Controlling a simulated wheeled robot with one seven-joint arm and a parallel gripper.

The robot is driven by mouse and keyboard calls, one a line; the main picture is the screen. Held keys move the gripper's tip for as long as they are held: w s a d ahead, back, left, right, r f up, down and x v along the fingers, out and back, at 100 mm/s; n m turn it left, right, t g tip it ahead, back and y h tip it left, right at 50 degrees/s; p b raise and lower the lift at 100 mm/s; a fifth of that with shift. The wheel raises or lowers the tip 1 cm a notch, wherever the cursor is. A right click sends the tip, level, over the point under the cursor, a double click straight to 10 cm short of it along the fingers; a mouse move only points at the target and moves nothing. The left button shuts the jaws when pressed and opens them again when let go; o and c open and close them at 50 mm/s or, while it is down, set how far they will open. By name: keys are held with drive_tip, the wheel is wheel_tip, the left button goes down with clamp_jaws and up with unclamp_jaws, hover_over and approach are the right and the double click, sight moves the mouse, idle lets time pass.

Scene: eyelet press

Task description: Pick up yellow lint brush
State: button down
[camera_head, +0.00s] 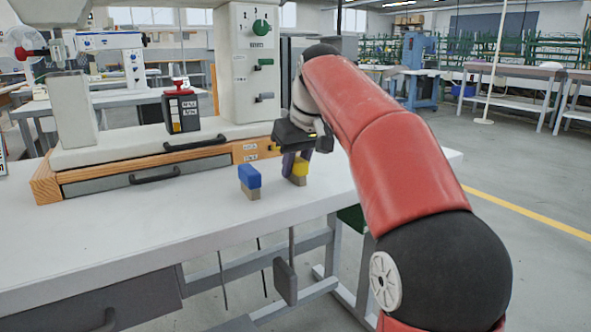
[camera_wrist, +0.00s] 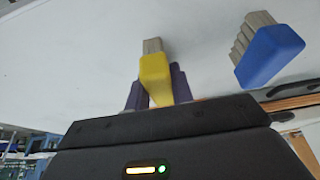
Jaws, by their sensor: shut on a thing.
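The yellow lint brush (camera_head: 300,168) has a yellow top and a tan base. It is near the right part of the white table, just below my gripper (camera_head: 293,160). In the wrist view the yellow lint brush (camera_wrist: 155,72) lies between the two purple fingers of my gripper (camera_wrist: 155,85), which are shut on it. I cannot tell whether its base touches the table. A similar brush with a blue top (camera_head: 249,177) and tan base stands to its left, apart from it. The blue brush also shows in the wrist view (camera_wrist: 269,56), at the upper right.
A large white press (camera_head: 245,75) stands on a wooden base with a grey drawer (camera_head: 150,174) behind the brushes. A black box with a red knob (camera_head: 180,108) sits on the press bed. The white table top (camera_head: 130,225) is clear at the front left.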

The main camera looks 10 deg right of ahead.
drive_tip(key=shift+r, duration=0.1)
wheel_tip(320, 180, up, 20)
drive_tip(key=p, duration=1.1)
drive_tip(key=shift+p, duration=0.35)
drive_tip(key=c, duration=1.7)
unclamp_jaws()
drive_tip(key=c, duration=0.4)
